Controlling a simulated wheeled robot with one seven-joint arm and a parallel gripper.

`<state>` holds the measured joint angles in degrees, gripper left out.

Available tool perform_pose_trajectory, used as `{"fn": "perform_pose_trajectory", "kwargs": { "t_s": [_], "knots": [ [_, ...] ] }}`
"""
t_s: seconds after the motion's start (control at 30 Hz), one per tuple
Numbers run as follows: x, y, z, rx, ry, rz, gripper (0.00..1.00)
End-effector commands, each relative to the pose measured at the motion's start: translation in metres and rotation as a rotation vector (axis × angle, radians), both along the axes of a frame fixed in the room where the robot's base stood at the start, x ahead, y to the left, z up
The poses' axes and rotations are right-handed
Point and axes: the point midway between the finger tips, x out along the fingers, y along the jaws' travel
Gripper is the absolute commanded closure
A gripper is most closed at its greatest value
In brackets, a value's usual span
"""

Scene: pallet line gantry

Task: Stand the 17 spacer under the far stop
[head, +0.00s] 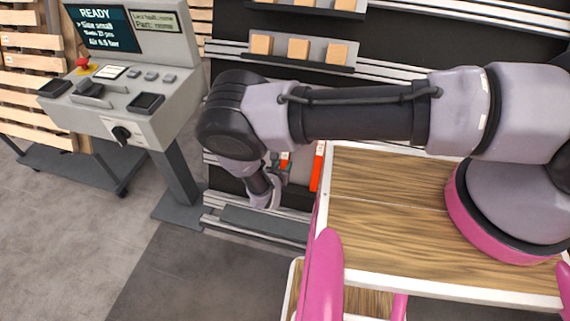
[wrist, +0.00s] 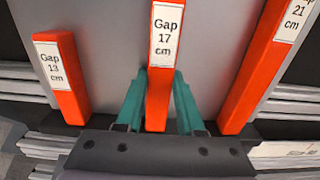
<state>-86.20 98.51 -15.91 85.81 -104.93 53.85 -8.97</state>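The 17 spacer is an orange bar with a white "Gap 17 cm" label (wrist: 159,95), standing against a grey plate in the middle of the wrist view. My gripper (wrist: 160,85) has two teal fingers, one on each side of this bar. The fingers look open, with a narrow gap at the bar's right side; contact at the left is unclear. In the head view my gripper is low behind the table and small, partly hidden by my arm. I cannot identify the far stop in either view.
The "Gap 13 cm" spacer (wrist: 62,80) stands left and the "21 cm" spacer (wrist: 258,75) right, both close to my gripper. A control console (head: 140,90) reading READY stands left. Wooden blocks (head: 298,48) sit on a rail shelf. Open grey floor (head: 75,230) lies at left.

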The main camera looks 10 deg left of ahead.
Motion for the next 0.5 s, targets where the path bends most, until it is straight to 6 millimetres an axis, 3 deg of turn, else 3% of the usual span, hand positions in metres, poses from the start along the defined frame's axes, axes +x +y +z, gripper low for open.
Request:
{"fn": "perform_pose_trajectory", "kwargs": {
  "t_s": [0.5],
  "knots": [
    [-0.0028,0.0007,0.0085,0.0,0.0,0.001,1.0]
  ]
}}
